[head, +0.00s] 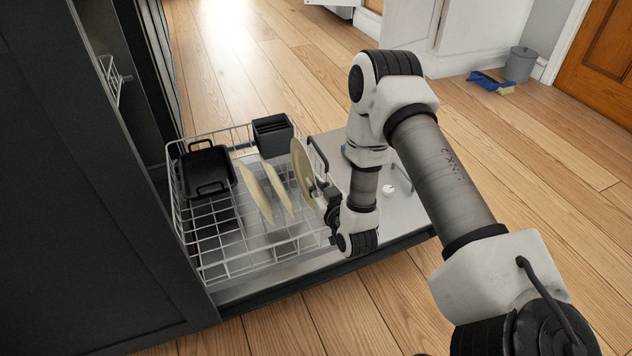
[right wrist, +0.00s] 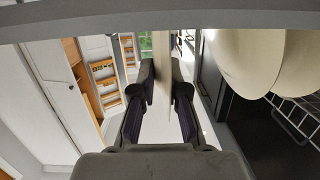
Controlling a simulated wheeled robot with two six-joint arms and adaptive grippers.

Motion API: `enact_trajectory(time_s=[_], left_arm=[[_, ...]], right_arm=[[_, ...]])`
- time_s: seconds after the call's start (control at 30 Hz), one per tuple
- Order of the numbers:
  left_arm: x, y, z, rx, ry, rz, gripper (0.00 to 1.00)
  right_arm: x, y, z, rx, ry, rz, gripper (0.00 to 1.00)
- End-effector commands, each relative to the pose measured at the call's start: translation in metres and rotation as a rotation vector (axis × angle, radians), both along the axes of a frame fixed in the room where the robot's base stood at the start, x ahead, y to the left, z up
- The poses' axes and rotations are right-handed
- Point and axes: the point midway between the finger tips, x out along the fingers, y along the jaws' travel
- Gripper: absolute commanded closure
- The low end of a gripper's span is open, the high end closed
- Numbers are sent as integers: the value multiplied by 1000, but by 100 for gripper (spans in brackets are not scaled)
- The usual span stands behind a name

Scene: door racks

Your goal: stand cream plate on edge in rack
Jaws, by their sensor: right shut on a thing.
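A cream plate (head: 301,165) is upright on its edge at the right side of the white wire rack (head: 217,269). My right gripper (head: 321,190) is shut on this plate from its right side. In the right wrist view the plate (right wrist: 175,58) shows edge-on between the two fingers (right wrist: 165,88). Two more cream plates stand leaning in the rack to its left, one (head: 254,190) and another (head: 278,187); both are also at the right of the right wrist view. I cannot tell whether the held plate's lower edge touches the wires. My left gripper is out of view.
The rack sits on the open dishwasher door (head: 408,215). A black pan (head: 207,168) lies at its left and a dark cutlery basket (head: 272,135) stands at its back. A dark cabinet (head: 70,200) is close on the left. Wooden floor is clear in front.

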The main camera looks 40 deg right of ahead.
Motion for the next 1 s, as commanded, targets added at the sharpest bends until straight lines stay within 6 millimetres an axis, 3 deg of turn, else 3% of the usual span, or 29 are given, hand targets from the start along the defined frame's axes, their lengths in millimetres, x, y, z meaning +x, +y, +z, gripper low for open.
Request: enact_trajectory(time_s=[0.37,0.4,0.43,0.47,0.8,1.0], left_arm=[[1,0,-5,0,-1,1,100],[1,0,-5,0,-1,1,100],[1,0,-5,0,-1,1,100],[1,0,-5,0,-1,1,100],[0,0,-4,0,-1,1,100],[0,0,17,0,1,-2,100]], right_arm=[[-1,0,-9,1,6,0,100],[-1,0,-10,2,8,0,73],[-1,0,-10,2,8,0,62],[-1,0,-10,2,9,-1,58],[-3,0,-12,2,15,0,58],[-3,1,11,2,15,0,58]])
